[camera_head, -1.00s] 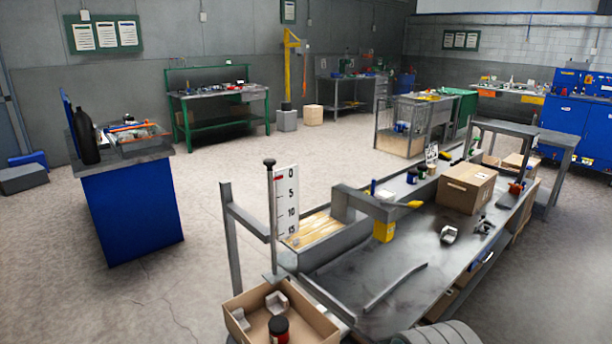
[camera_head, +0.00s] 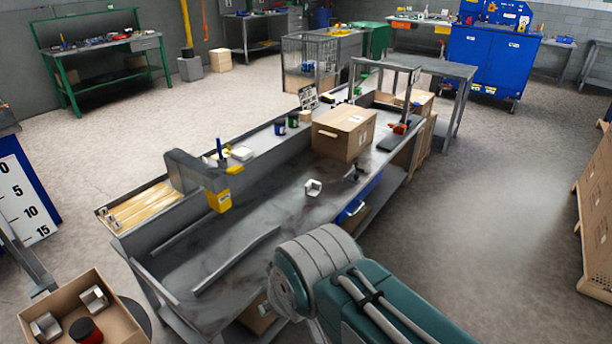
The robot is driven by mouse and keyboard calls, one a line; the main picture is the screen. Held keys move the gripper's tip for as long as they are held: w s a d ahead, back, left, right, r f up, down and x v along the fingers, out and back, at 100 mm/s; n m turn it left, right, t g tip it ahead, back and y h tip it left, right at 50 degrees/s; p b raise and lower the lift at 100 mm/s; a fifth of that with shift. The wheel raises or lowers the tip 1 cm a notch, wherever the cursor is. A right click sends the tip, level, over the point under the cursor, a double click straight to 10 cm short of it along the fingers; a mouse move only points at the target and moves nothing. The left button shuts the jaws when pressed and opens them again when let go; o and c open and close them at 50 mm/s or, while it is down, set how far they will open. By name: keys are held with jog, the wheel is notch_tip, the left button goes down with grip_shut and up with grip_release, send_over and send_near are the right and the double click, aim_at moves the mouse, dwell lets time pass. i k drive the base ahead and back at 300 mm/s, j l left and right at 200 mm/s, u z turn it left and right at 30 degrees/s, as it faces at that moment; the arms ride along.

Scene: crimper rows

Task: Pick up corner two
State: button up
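A small light-grey metal corner piece (camera_head: 313,187) lies on the workbench (camera_head: 262,215), left of a small dark clamp-like object (camera_head: 353,173). Two similar corner pieces lie in the open cardboard box (camera_head: 122,318) at the bottom left, one near its back (camera_head: 95,297) and one at its left (camera_head: 46,326). No label shows which one is corner two. My gripper is out of view; only teal and grey links of my arm show at the bottom, in front of the bench's near side.
A yellow-headed crimper-like tool (camera_head: 218,200) on a grey arm stands at the bench's left part. A long grey strip (camera_head: 236,259) lies on the bench. A closed cardboard box (camera_head: 343,133) stands at the back. The floor (camera_head: 480,220) to the right is clear.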

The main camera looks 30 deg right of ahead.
aim_at(312, 189)
jog(key=i+l+u, duration=0.1)
jog(key=l, duration=0.4)
jog(key=i+l+u, duration=0.1)
jog(key=l, duration=0.45)
jog(key=i+l+u, duration=0.1)
jog(key=l, duration=0.4)
jog(key=i+l, duration=0.15)
jog(key=l, duration=0.4)
jog(key=i+l+u, duration=0.1)
jog(key=l, duration=0.2)
jog(key=i+l, duration=0.2)
jog(key=l, duration=0.15)
jog(key=i+l+u, duration=0.15)
jog(key=l, duration=0.15)
jog(key=i+l, duration=0.1)
jog(key=l, duration=0.2)
jog(key=i+l+u, duration=0.15)
jog(key=l, duration=0.2)
jog(key=i+l, duration=0.2)
